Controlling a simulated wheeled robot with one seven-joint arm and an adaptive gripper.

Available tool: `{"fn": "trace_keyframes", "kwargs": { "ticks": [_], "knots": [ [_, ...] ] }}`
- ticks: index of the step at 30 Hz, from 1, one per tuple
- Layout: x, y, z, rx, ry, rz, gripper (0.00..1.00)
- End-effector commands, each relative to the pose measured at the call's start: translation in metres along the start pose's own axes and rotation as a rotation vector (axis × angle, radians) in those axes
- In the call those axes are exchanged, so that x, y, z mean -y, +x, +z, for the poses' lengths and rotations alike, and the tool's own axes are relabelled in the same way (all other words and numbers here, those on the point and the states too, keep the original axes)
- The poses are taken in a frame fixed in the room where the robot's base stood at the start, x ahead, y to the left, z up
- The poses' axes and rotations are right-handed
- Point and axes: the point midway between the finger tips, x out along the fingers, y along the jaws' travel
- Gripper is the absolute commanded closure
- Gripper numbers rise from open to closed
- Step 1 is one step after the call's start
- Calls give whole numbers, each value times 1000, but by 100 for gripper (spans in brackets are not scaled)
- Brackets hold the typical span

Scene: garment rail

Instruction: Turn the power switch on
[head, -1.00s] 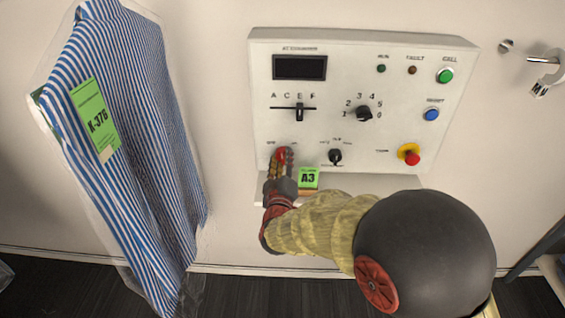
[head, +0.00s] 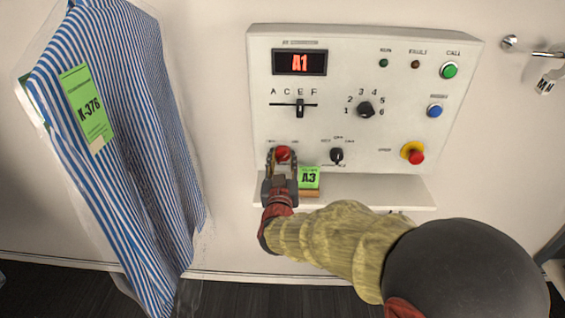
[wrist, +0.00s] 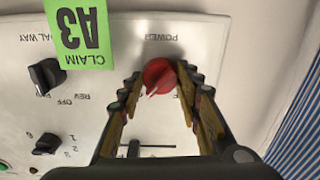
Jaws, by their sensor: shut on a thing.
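The power switch is a red rotary knob (head: 283,153) at the lower left of the white control panel (head: 390,140). It also shows in the wrist view (wrist: 159,75), below the word POWER, which appears upside down there. My gripper (head: 282,160) reaches up to it from below. In the wrist view my gripper (wrist: 161,84) has one finger on each side of the red knob and is shut on it. The knob's pale pointer mark is turned at a slant.
A green A3 claim card (head: 309,177) stands on the ledge (head: 375,188) just right of my gripper. A black selector (head: 337,155) and a red emergency button (head: 415,154) lie further right. A bagged striped shirt (head: 130,130) hangs at the left.

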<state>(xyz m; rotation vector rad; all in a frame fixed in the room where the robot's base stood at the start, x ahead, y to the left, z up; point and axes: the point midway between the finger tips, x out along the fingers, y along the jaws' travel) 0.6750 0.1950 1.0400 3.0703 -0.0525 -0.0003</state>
Motion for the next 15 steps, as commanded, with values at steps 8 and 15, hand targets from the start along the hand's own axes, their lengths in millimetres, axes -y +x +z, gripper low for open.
{"fn": "trace_keyframes", "kwargs": {
  "ticks": [8,15],
  "knots": [
    [0,0,3,5,73,-1,91],
    [0,0,3,6,87,-1,91]
  ]
}}
